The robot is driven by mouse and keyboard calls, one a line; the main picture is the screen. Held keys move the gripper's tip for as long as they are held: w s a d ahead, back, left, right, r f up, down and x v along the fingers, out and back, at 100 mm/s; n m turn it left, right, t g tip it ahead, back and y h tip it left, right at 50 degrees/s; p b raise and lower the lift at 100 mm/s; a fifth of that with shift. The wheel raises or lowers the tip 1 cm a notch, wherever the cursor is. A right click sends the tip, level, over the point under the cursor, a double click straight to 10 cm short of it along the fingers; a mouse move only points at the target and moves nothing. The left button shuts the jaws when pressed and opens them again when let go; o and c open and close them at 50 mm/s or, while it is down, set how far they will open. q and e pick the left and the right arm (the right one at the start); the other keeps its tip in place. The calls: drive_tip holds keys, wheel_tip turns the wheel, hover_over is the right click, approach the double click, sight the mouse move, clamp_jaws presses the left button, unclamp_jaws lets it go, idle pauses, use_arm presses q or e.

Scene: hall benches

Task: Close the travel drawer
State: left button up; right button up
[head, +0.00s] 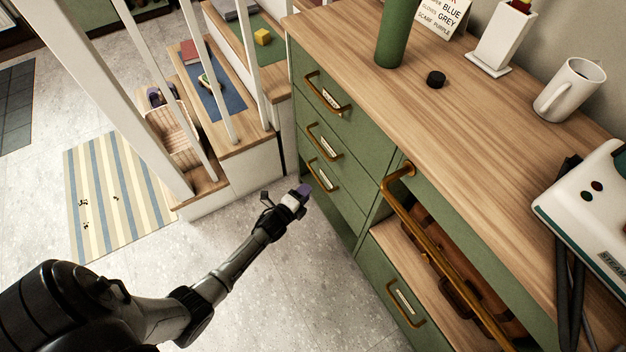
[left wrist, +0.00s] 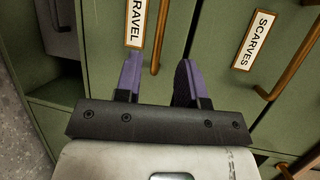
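The travel drawer (head: 330,187) is the lowest of a stack of green drawer fronts in the cabinet; the left wrist view shows its label (left wrist: 136,22), partly cut off to "RAVEL". Its brass handle (left wrist: 160,38) runs beside the label. My left gripper (head: 303,191) is at this drawer's front, near the handle. In the left wrist view its purple fingers (left wrist: 159,84) are apart, with the handle's near end between them in the picture. Whether they touch it, and how far the drawer stands out, I cannot tell. My right gripper is not in view.
The scarves drawer (left wrist: 247,52) is just above. A wide brass rail (head: 440,255) crosses an open bay holding a brown case (head: 460,285). The wooden top carries a green bottle (head: 397,30), a mug (head: 570,90) and a white appliance (head: 590,205).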

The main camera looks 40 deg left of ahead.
use_arm(q)
drive_tip(key=p+v, duration=0.1)
drive_tip(key=v, duration=0.4)
drive_tip(key=shift+p, duration=0.3)
idle(0.4)
